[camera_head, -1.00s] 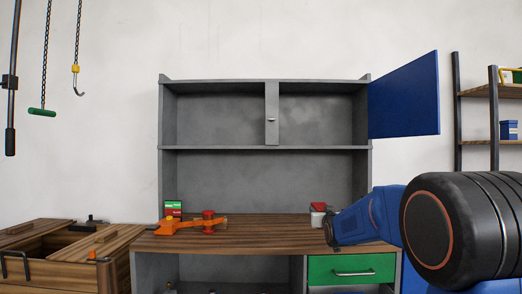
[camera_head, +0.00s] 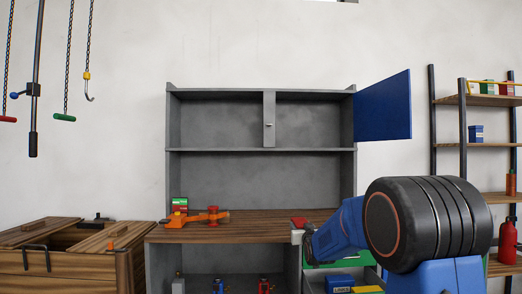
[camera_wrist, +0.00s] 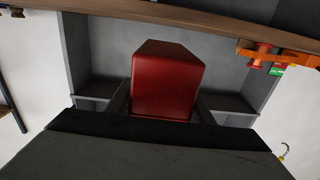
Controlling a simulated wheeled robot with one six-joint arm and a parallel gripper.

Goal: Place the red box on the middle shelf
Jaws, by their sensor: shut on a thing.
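The red box (camera_wrist: 167,85) is between the jaws of my gripper (camera_wrist: 165,112) in the wrist view, and my gripper is shut on it. In the head view the red box (camera_head: 299,221) shows as a small red patch at the tip of my gripper (camera_head: 302,235), at the right front of the workbench top. My arm hides part of the bench. A rack at the right has several wooden shelves. Its shelf with a blue box (camera_head: 489,145) lies between a higher shelf (camera_head: 485,100) and lower ones.
The workbench top (camera_head: 250,232) carries an orange tool (camera_head: 192,218) and a green-and-red box (camera_head: 179,205). The blue cabinet door (camera_head: 383,105) stands open. A blue box (camera_head: 476,133) is on the rack, and a red canister (camera_head: 507,243) stands low. A wooden chest (camera_head: 60,265) stands left.

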